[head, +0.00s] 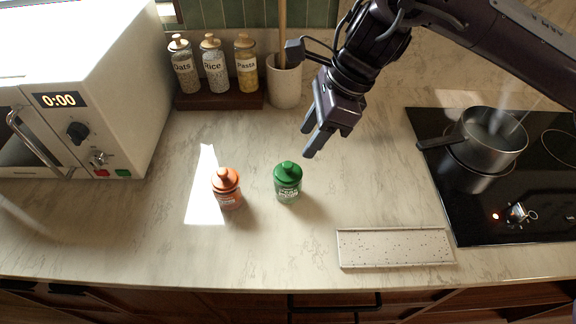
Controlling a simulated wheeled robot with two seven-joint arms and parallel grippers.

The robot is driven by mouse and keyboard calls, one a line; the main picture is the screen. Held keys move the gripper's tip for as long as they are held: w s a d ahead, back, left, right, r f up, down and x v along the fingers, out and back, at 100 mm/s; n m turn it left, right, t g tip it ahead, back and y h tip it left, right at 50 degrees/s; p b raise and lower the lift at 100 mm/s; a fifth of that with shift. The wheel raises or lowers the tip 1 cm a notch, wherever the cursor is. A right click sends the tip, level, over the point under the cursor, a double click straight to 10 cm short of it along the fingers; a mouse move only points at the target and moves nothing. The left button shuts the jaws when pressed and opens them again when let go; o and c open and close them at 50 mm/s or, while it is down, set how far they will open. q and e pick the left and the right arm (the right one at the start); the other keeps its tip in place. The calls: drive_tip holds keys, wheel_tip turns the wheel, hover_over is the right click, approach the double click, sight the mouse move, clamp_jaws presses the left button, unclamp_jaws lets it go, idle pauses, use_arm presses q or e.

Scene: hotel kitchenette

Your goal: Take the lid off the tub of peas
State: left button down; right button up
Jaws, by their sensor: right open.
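A green tub (288,189) stands upright on the counter near the middle; its label is too small to read surely, but it appears to be the peas. Its green lid (288,171), with a round knob, sits on top. A similar tub with an orange-brown lid (226,180) stands to its left. My right gripper (313,143) is open and empty, pointing down above the counter, behind and slightly right of the green tub and apart from it. My left gripper is out of the picture.
A speckled tray (396,248) lies at the front right. A black hob (500,190) with a pot (488,143) is at the right. A white microwave (120,90) is at the left. Jars on a dark rack (218,101) and a utensil crock (285,85) stand behind.

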sight(288, 164)
drive_tip(key=x, duration=0.2)
drive_tip(key=p+x, duration=0.1)
drive_tip(key=x, duration=0.1)
drive_tip(key=a+p+x, duration=0.1)
drive_tip(key=x, duration=0.1)
drive_tip(key=shift+s, duration=0.4)
drive_tip(key=shift+a+f, duration=0.2)
drive_tip(key=shift+f, duration=0.2)
drive_tip(key=shift+c, duration=0.3)
clamp_jaws()
